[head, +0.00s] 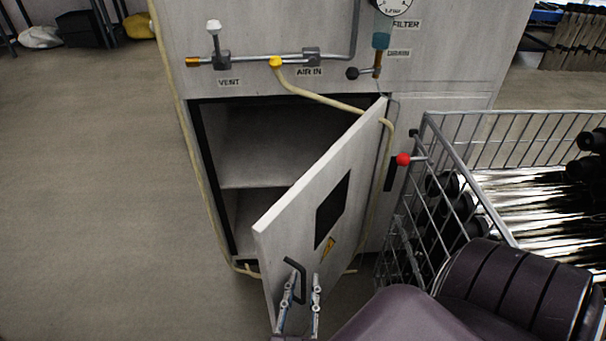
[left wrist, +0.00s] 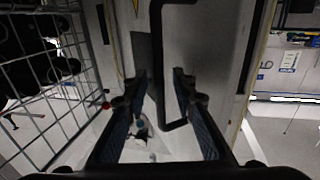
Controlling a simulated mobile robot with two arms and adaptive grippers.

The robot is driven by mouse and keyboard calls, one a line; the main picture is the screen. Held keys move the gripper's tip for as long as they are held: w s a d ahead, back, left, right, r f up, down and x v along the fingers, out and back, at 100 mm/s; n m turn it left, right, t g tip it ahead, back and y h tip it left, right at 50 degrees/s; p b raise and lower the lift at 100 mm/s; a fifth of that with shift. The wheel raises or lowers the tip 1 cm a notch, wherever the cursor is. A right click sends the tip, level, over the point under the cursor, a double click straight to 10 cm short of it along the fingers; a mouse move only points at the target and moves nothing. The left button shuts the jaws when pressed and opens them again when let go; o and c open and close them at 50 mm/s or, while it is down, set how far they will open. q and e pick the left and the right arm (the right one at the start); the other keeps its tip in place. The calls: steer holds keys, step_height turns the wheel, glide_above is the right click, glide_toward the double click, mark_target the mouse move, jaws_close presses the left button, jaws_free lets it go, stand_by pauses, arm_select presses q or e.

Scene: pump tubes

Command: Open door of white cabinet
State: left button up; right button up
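The white cabinet (head: 270,25) stands at the top centre of the head view. Its door (head: 283,232) is swung wide open, hinged on the right, and the dark interior with a shelf (head: 255,160) shows behind it. A black handle (head: 296,283) is on the door's outer face near its free edge. My left gripper (head: 303,292) is at the handle, fingers apart. In the left wrist view the handle (left wrist: 156,60) runs down between the open fingers (left wrist: 158,88); I cannot tell if they touch it. My right gripper is not in view.
A wire basket (head: 470,185) with black-capped items stands right of the door, close to it. A yellowish hose (head: 320,98) runs across the door's top and around the cabinet. A red knob (head: 403,160) sticks out near the hinge side. Floor is clear at left.

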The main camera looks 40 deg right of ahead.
arm_select(q)
steer(key=v, duration=1.2)
